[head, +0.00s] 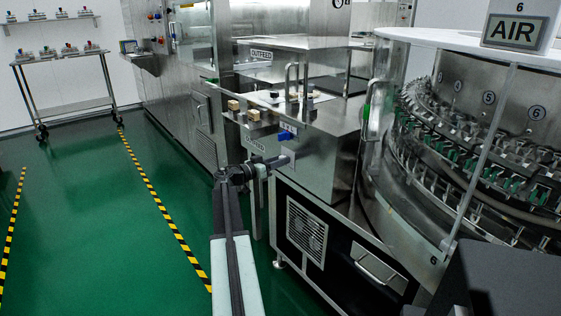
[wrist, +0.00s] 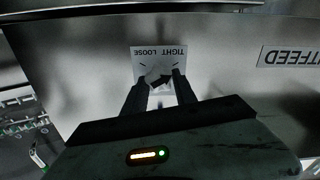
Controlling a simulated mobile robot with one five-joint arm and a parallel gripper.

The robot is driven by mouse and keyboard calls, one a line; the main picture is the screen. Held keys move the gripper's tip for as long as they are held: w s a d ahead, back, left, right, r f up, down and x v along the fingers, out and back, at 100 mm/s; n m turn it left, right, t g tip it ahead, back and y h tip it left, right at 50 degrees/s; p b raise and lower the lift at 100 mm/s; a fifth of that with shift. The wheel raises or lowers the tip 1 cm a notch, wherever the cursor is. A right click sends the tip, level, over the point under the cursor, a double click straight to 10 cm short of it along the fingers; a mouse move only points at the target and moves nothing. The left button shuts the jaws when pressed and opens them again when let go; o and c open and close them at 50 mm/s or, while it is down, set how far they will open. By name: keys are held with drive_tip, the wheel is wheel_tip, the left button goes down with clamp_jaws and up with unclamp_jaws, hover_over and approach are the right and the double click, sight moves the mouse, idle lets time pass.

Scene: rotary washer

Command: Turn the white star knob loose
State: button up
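In the wrist view, the white star knob (wrist: 155,73) sits on a steel panel, at a white label (wrist: 158,51) marked TIGHT and LOOSE, which appears upside down. My gripper (wrist: 161,80) has its two dark fingers apart, with the tips at either side of the knob. They partly cover it, and I cannot tell whether they press on it. A dark part shows between the tips. In the head view, my gripper (head: 286,161) is at the near side of the steel machine, and I cannot make out the knob there.
A blue part (head: 287,134) and wooden blocks (head: 253,115) are on the machine above my gripper. The round glass-walled washer (head: 400,190) stands at the right. A wheeled table (head: 65,56) stands far left. The green floor (head: 90,220) at left is clear.

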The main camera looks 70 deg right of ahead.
clamp_jaws()
drive_tip(key=shift+s, duration=0.1)
drive_tip(key=shift+n, duration=0.3)
drive_tip(key=n, duration=1.4)
drive_tip(key=f+n, duration=0.1)
drive_tip(key=n, duration=0.6)
drive_tip(key=shift+n+b, duration=0.4)
